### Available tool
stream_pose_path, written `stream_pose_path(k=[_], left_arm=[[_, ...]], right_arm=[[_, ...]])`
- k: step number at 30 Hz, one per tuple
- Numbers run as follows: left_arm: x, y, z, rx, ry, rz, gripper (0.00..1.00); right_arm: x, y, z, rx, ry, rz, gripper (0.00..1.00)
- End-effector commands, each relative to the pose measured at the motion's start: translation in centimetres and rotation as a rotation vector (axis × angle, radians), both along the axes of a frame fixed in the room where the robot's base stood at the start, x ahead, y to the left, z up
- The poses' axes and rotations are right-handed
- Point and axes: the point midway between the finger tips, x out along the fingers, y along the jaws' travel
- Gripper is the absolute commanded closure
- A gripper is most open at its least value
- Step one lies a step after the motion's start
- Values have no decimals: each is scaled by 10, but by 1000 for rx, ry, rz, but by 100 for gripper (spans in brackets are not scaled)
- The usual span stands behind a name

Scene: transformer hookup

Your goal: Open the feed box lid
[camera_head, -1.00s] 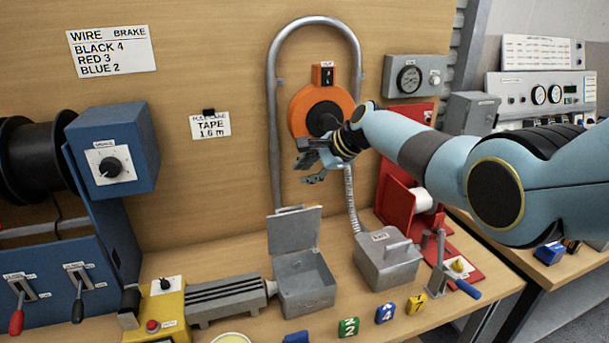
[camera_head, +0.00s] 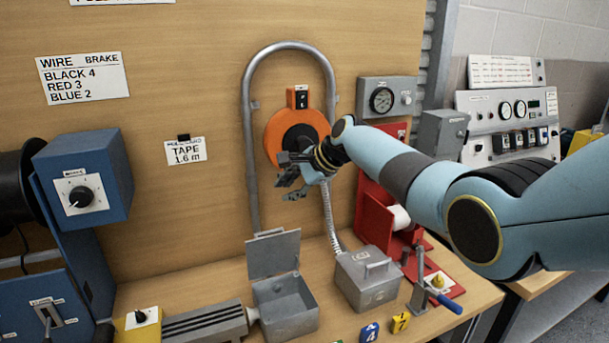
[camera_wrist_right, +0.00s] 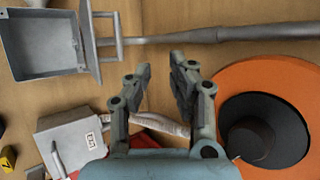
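A grey metal box (camera_head: 284,312) stands open on the bench, and its lid (camera_head: 273,254) is raised at the back. It also shows open in the right wrist view (camera_wrist_right: 42,42). A second grey box (camera_head: 367,284) with a handle on its shut top stands to its right; it shows in the right wrist view (camera_wrist_right: 75,145) with a label too small to read surely. I cannot tell by label which is the feed box. My right gripper (camera_head: 288,180) is open and empty (camera_wrist_right: 160,70), above both boxes and in front of the orange disc. My left gripper is out of view.
The orange disc (camera_head: 277,136) with a black hub is on the wooden wall, under a grey pipe arch (camera_head: 248,130). A red unit (camera_head: 373,213) and a blue-handled lever (camera_head: 445,301) stand on the right. Small numbered blocks (camera_head: 400,322) lie in front.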

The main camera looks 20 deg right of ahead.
Motion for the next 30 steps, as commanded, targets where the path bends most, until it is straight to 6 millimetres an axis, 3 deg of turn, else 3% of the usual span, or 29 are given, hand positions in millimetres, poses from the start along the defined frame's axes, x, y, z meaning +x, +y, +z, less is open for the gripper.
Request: stream_pose_path(k=[18,30], left_arm=[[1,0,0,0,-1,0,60],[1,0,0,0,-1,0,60]], right_arm=[[-60,-42,72,-2,-2,-2,79],[-65,-44,77,-1,0,0,79]])
